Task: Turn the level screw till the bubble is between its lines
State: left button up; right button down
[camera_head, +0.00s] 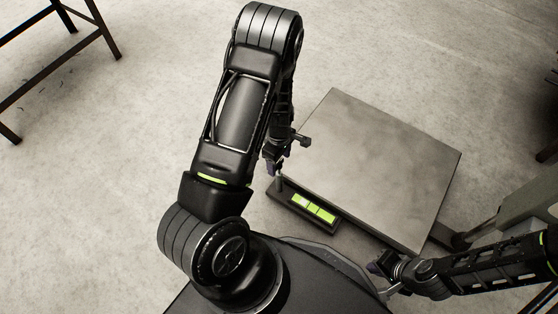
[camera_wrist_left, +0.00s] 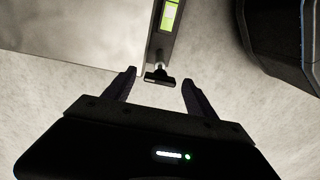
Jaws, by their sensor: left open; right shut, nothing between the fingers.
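The level (camera_head: 313,208) is a dark bar with a bright green vial, at the near left edge of the grey plate (camera_head: 370,165). In the left wrist view the green vial (camera_wrist_left: 170,15) is cut off by the top edge. The level screw (camera_wrist_left: 160,75) has a dark crossbar head at the end of the bar. My left gripper (camera_wrist_left: 158,92) is open, with its fingertips on either side of the screw head and apart from it. In the head view my left gripper (camera_head: 275,160) is at the plate's left corner. My right gripper (camera_head: 378,268) is shut and empty near the plate's front edge.
A dark metal frame with legs (camera_head: 75,35) stands at the upper left. A grey structure (camera_head: 520,220) stands at the right edge, close to my right arm. The concrete floor (camera_head: 400,50) beyond the plate is clear.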

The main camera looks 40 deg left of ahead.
pick_arm(q)
jog(key=shift+c, duration=0.5)
jog(key=c, duration=1.3)
jog(key=shift+m, duration=0.4)
jog(key=m, duration=0.3)
jog(key=shift+p, duration=0.35)
jog(key=m, duration=0.4)
jog(key=shift+m, duration=0.4)
jog(key=m, duration=0.4)
jog(key=shift+m, duration=0.3)
jog(key=m, duration=0.4)
jog(key=shift+m, duration=0.4)
